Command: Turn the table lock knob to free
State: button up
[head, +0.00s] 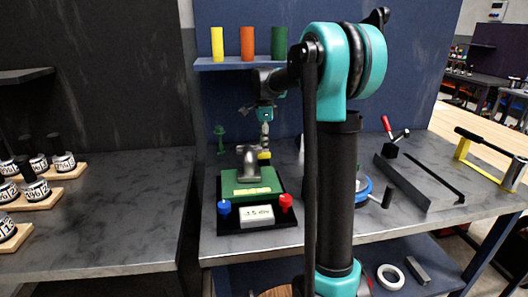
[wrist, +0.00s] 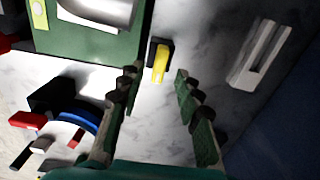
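The positioner's green table (head: 235,182) carries a grey curved metal part (head: 250,163) and stands on a black base. A blue knob (head: 224,207) and a red knob (head: 286,202) flank a display (head: 257,216) that seems to read -3.5. A yellow bar-shaped handle on a black mount (wrist: 160,62) lies beside the green plate in the wrist view; I cannot tell for sure which is the table lock knob. My gripper (wrist: 158,74) is open and empty, its fingertips on either side of the yellow handle's line, apparently short of it. In the head view my gripper (head: 264,140) hangs behind the positioner.
A shelf (head: 240,64) with yellow, orange and green cylinders is above. A dark angle bar (head: 402,183) and a red-handled clamp (head: 390,140) lie to the right. In the wrist view a pale slotted block (wrist: 261,54) is right of the handle; red and blue parts (wrist: 75,122) are lower left.

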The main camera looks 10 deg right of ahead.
aim_at(264, 157)
jog(key=shift+f, duration=1.75)
jog(key=shift+c, duration=0.4)
grip_shut()
